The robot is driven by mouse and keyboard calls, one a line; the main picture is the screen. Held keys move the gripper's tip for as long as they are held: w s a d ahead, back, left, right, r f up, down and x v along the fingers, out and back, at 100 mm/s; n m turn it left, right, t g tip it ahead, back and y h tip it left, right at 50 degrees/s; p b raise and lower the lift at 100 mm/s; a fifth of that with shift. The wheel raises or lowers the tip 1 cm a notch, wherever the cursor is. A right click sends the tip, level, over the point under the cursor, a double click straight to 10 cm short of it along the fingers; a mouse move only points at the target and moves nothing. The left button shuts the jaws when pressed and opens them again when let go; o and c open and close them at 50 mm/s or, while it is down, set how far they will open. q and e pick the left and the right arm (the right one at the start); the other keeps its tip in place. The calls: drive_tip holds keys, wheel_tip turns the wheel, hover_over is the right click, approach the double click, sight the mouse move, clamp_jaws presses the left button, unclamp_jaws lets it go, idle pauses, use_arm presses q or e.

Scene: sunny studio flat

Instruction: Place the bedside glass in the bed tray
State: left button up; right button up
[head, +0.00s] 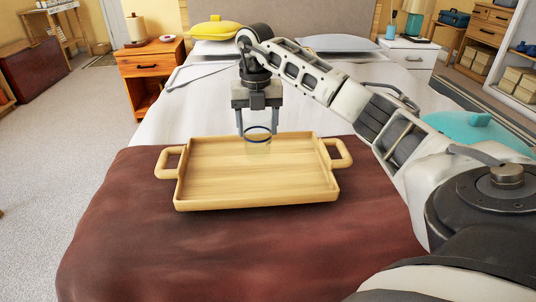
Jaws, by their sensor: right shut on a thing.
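The wooden bed tray (230,190), with a handle at each end, lies on the dark red blanket of the bed. The tray holds nothing else that I can see. My left gripper is not in view.
The dark red blanket (110,240) is clear around the tray. Pillows, one yellow (216,29), lie at the headboard. A wooden nightstand (150,65) stands left of the bed, a white one (412,55) right. A teal object (478,130) shows behind my right arm.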

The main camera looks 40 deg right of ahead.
sight(268, 156)
drive_tip(key=s+f, duration=0.2)
drive_tip(key=f, duration=0.1)
drive_tip(key=shift+s+d+b, duration=0.1)
drive_tip(key=shift+s+b, duration=0.05)
drive_tip(key=shift+b, duration=0.15)
drive_tip(key=shift+s+f, duration=0.35)
drive_tip(key=shift+f, duration=0.05)
drive_tip(key=shift+s+f, duration=0.2)
drive_tip(key=shift+f, duration=0.1)
wheel_tip(268, 156, down, 3)
drive_tip(key=shift+r+b, duration=0.2)
drive_tip(key=shift+b, duration=0.5)
drive_tip(key=shift+f, duration=0.2)
drive_tip(key=shift+r, duration=0.1)
drive_tip(key=o, duration=1.2)
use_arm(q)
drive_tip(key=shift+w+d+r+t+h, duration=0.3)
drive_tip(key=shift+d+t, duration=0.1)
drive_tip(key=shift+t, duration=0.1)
